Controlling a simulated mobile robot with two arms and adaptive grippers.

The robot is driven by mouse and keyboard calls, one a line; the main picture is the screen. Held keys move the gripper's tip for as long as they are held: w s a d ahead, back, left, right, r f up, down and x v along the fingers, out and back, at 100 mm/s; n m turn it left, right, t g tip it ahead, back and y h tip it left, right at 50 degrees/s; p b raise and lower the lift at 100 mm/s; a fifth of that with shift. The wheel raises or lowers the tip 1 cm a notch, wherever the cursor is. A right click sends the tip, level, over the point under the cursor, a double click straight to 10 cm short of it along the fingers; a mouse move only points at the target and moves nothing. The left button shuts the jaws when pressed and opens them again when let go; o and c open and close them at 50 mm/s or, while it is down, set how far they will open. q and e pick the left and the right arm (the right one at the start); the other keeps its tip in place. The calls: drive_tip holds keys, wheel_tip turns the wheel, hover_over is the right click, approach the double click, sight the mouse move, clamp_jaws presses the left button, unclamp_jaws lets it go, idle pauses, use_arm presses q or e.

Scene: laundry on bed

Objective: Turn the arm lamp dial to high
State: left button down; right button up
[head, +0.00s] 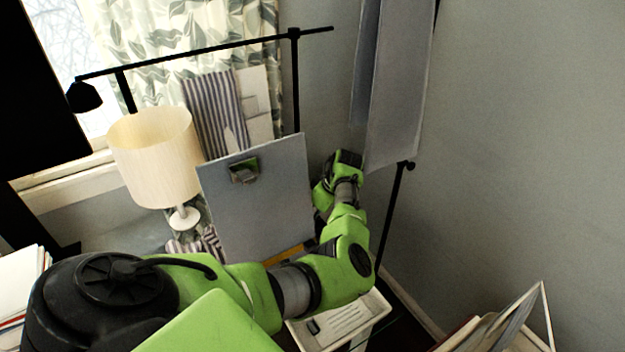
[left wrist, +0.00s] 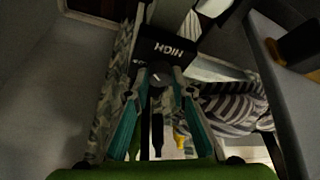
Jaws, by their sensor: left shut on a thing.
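In the left wrist view a black box (left wrist: 168,48) carries the word HIGH, upside down in the picture. A small round dial (left wrist: 158,80) with a light mark sits just below it, between my fingertips. My left gripper (left wrist: 158,88) is closed in on this dial from both sides. In the head view my left gripper (head: 343,165) is beyond the grey panel, and the dial is hidden there. A thin black arm (head: 200,52) with a small dark lamp head (head: 84,96) runs across the upper left. My right gripper is not in view.
A grey panel with a clip (head: 265,205) stands left of my gripper. Grey hanging panels (head: 395,90) are above it. A cream-shaded table lamp (head: 155,155) and striped cloth (head: 215,110) are at left. A white tray (head: 345,325) lies below my arm.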

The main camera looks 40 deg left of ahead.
use_arm(q)
drive_tip(key=shift+r+m+t+p, duration=0.2)
drive_tip(key=shift+m+t+p, duration=0.1)
drive_tip(key=shift+m+p, duration=0.4)
drive_tip(key=shift+f, duration=0.15)
drive_tip(key=c, duration=1.8)
unclamp_jaws()
drive_tip(key=v, duration=1.2)
drive_tip(key=shift+s, duration=0.1)
